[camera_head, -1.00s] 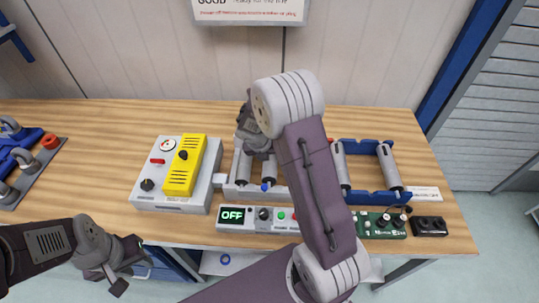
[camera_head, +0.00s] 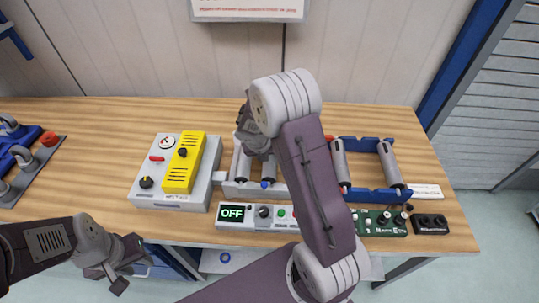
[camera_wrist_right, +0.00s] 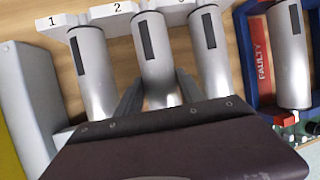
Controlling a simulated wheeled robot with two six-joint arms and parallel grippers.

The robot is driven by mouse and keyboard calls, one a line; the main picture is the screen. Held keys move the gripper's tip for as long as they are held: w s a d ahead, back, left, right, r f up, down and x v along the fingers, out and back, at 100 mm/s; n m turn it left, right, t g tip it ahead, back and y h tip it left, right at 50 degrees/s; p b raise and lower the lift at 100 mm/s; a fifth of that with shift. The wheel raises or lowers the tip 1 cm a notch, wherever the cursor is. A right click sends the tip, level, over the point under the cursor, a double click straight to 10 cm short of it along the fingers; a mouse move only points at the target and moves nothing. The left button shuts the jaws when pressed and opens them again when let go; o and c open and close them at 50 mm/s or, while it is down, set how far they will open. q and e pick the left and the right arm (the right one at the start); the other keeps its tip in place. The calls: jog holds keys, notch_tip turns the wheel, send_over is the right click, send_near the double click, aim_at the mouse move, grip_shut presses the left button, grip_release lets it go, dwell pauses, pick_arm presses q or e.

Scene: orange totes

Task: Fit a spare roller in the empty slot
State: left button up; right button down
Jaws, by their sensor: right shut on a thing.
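A grey rack (camera_head: 232,190) stands at the middle of the bench. In the right wrist view three grey rollers sit in it: one at label 1 (camera_wrist_right: 95,75), a middle roller (camera_wrist_right: 157,55) at label 2, and a third (camera_wrist_right: 208,45) to its right. My right gripper (camera_wrist_right: 160,95) is shut on the middle roller, its fingers on either side. In the head view this gripper (camera_head: 258,148) is partly hidden by my arm. A blue tray (camera_head: 372,196) right of the rack holds two rollers (camera_head: 340,165) (camera_head: 391,165). My left gripper (camera_head: 125,269) is open and empty before the bench's front edge.
A control box (camera_head: 144,195) with a yellow cover (camera_head: 183,165) stands left of the rack. A panel reading OFF (camera_head: 232,213) lies in front. A green circuit board (camera_head: 378,224) and a black block (camera_head: 430,224) are at front right. A red FAULTY label (camera_wrist_right: 262,62) is in the tray.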

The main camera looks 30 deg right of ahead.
jog(key=shift+f, duration=0.2)
dwell(0.6)
jog(key=c, duration=0.7)
grip_release()
jog(key=shift+o, duration=0.2)
jog(key=p+v, duration=0.1)
jog(key=v, duration=0.8)
jog(key=shift+a+r+p, duration=0.1)
jog(key=shift+p, duration=0.25)
